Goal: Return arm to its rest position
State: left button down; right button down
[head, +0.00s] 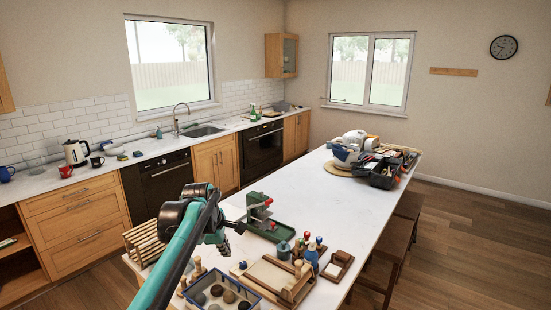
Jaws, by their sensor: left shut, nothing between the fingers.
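My left arm comes up from the bottom of the head view, teal and black, bent over the near left part of the white island worktop (318,205). My left gripper (233,238) is black, shut and empty. It shows just to the left of a green tool stand with a red part (262,215), apparently above the worktop; I cannot tell the exact gap. My right gripper is not in view.
A black tool caddy (384,176) stands at the far end. The worktop's middle is clear.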

pick_arm(q)
jog(key=s+a+f+m+t+b, duration=0.1)
jog(key=s+f+m+b, duration=0.2)
jog(key=s, duration=0.5)
jog(key=s+f+m+b, duration=0.1)
jog(key=s+f+m, duration=0.1)
jog(key=s+m, duration=0.45)
jog(key=s+a+f+m+t+y+b, duration=0.1)
jog(key=s+f+m+b, duration=0.3)
jog(key=s+f+m, duration=0.4)
jog(key=s+f, duration=0.6)
jog(key=s, duration=0.4)
jog(key=shift+a+f+t+b, duration=0.35)
jog(key=shift+a+t, duration=0.05)
jog(key=shift+w+m, duration=0.1)
jog(key=shift+m, duration=0.15)
